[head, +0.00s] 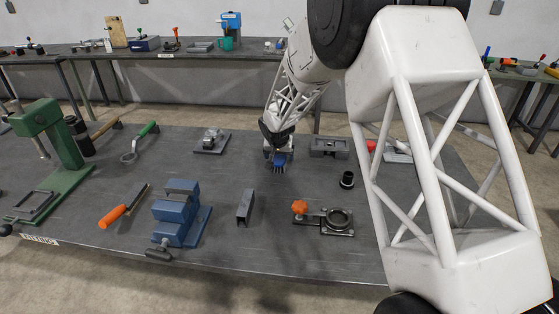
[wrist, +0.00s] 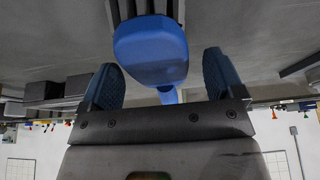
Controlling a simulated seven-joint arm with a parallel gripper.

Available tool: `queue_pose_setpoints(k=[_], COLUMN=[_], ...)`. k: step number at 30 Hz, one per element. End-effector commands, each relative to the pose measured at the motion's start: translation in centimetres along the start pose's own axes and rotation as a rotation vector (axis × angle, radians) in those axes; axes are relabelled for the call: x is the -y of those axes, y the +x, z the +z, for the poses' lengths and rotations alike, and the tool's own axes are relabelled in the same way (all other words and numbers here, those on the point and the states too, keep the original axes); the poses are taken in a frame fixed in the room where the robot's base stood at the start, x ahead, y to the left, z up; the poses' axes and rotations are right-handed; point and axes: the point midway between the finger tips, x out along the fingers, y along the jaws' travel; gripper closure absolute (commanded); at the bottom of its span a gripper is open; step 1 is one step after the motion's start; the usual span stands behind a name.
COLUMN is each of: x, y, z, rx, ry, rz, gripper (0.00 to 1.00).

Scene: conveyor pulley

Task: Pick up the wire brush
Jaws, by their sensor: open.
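My gripper (head: 279,160) is low over the middle of the workbench, pointing down, with its fingers apart. In the wrist view its two dark blue fingers (wrist: 163,88) stand on either side of a bright blue rounded body (wrist: 150,50) with a narrow neck. I cannot tell whether they touch it, or whether it is part of a brush. In the head view the gripper mostly hides it. An orange-handled tool (head: 113,215) with a long, narrow dark head lies at the front left, well away from the gripper; its head is too small to make out bristles.
On the workbench (head: 285,255) stand a blue vise (head: 177,212), a green press (head: 62,165), a grey channel (head: 245,206), a clamp with an orange knob (head: 325,218), a black cylinder (head: 347,180) and a grey block (head: 329,147). Bare surface lies in front of the gripper.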

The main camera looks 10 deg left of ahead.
Motion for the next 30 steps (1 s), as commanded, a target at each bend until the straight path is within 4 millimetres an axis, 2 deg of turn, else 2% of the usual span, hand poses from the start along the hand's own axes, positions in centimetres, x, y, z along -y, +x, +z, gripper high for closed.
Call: queue_pose_setpoints(k=[6, 23, 25, 30], x=[0.0, 0.0, 0.0, 0.0], y=[1.4, 1.4, 1.4, 1.4], z=[0.0, 0.0, 0.0, 0.0], rx=[0.000, 0.000, 0.000, 0.000], ry=[0.000, 0.000, 0.000, 0.000], rz=[0.001, 0.000, 0.000, 0.000], gripper=[0.13, 0.13, 0.19, 0.45])
